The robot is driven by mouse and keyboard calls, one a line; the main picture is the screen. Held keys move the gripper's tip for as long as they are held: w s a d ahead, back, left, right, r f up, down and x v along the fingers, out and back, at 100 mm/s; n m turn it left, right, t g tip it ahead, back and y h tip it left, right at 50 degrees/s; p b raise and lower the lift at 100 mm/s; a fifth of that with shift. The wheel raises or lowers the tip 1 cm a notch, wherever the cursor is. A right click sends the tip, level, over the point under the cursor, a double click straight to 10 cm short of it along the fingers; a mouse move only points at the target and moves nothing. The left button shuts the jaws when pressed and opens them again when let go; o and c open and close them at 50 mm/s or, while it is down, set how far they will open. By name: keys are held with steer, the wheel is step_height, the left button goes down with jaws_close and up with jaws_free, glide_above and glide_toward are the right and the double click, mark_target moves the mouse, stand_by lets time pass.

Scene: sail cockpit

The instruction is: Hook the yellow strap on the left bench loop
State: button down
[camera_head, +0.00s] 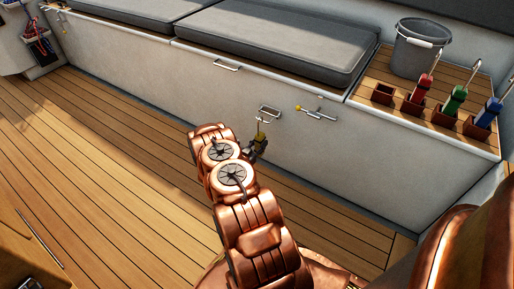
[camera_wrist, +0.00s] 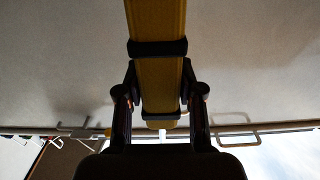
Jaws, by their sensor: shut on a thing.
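My gripper (camera_head: 258,146) is beyond my copper arm, low in front of the white bench front. It is shut on the yellow strap (camera_head: 261,131), held upright. In the wrist view the yellow strap (camera_wrist: 157,75), with dark bands, runs between the two fingers (camera_wrist: 160,105). A metal loop (camera_head: 269,112) on the bench front is just above and behind the strap in the head view. I cannot tell whether they touch. Another metal loop (camera_head: 226,65) is farther left, near the bench top. One loop (camera_wrist: 240,138) shows right of the strap in the wrist view.
A metal bar with a yellow knob (camera_head: 298,108) is on the bench front, right of the nearer loop. Red (camera_head: 421,88), green (camera_head: 453,100) and blue (camera_head: 488,112) handled pieces stand in wooden holders beside an empty holder (camera_head: 382,94) and a grey bucket (camera_head: 419,52). The left deck is clear.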

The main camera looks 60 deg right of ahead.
steer(key=shift+w+d+f+b, duration=0.15)
steer(key=shift+d+f+b, duration=0.95)
steer(key=shift+d+f, duration=0.8)
steer(key=shift+d+r, duration=0.1)
steer(key=shift+r, duration=0.05)
steer(key=c, duration=0.7)
jaws_free()
steer(key=shift+o, duration=0.2)
steer(key=a, duration=1.2)
steer(key=shift+s, duration=0.3)
